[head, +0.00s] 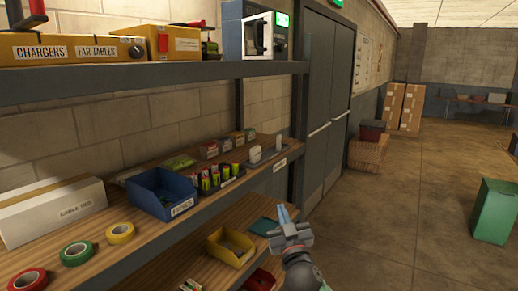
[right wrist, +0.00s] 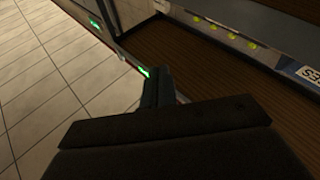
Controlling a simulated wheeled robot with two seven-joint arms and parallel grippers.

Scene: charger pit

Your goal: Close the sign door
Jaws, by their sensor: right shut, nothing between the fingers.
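Grey double doors (head: 328,95) stand in the wall beyond the shelves, under a green lit sign (head: 337,2). Both leaves look shut, with a pale bar across them; the shelf unit hides part of the near leaf. I cannot tell whether these are the sign door. My right gripper (head: 285,214) is shut and empty at the front of the shelving, well short of the doors. Its dark fingers also show in the right wrist view (right wrist: 157,88), touching nothing that I can see. My left gripper is not in view.
A device with a white-framed front (head: 262,37) stands on the top shelf. A blue bin (head: 162,194) and tape rolls (head: 76,253) are on the middle shelf, a yellow bin (head: 230,247) below. A green bin (head: 494,211) stands right; the floor between is clear.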

